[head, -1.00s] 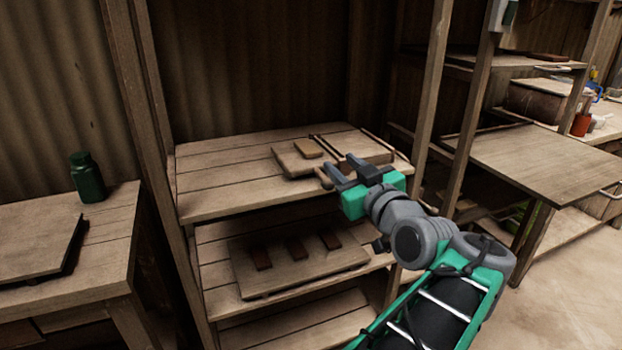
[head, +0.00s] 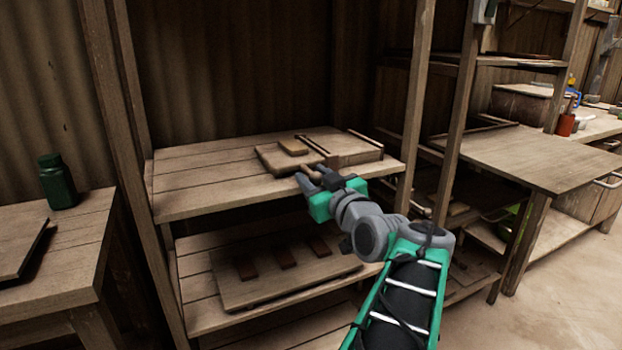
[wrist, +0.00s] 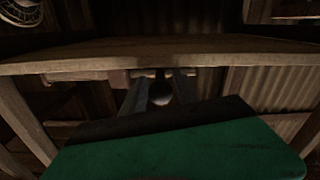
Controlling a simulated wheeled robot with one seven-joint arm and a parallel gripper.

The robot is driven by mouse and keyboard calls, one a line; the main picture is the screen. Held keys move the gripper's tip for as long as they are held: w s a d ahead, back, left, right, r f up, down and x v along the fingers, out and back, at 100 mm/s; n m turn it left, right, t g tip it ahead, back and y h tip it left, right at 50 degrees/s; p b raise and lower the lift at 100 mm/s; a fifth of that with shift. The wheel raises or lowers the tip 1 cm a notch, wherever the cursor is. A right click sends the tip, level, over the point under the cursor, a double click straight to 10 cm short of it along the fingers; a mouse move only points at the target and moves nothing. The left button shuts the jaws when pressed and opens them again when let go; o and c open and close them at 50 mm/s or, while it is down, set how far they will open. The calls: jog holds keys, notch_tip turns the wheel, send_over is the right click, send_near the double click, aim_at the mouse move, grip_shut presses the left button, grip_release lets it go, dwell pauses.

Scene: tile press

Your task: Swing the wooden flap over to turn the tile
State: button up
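The wooden tile press (head: 270,160) lies on the upper shelf, and a small pale tile (head: 293,147) rests on its left part. The wooden flap (head: 352,157) appears to be the flat right part, between two thin dark rods. A rounded handle (head: 309,170) sticks out at the press's front edge. My gripper (head: 310,181) is at this handle, its fingers apart. In the wrist view, the handle's dark round end (wrist: 160,92) sits between the two fingers. I cannot make out a clear gap or firm contact there.
The shelf top (head: 205,185) is clear to the left of the press. A shelf post (head: 413,110) stands close on its right. A lower shelf holds a board (head: 225,285) with several dark blocks. A green bottle (head: 57,182) stands on the left table.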

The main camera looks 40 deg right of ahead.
jog(key=shift+w+d, duration=0.15)
jog(key=shift+w, duration=0.45)
jog(key=shift+c, duration=0.6)
grip_shut()
dwell(0.4)
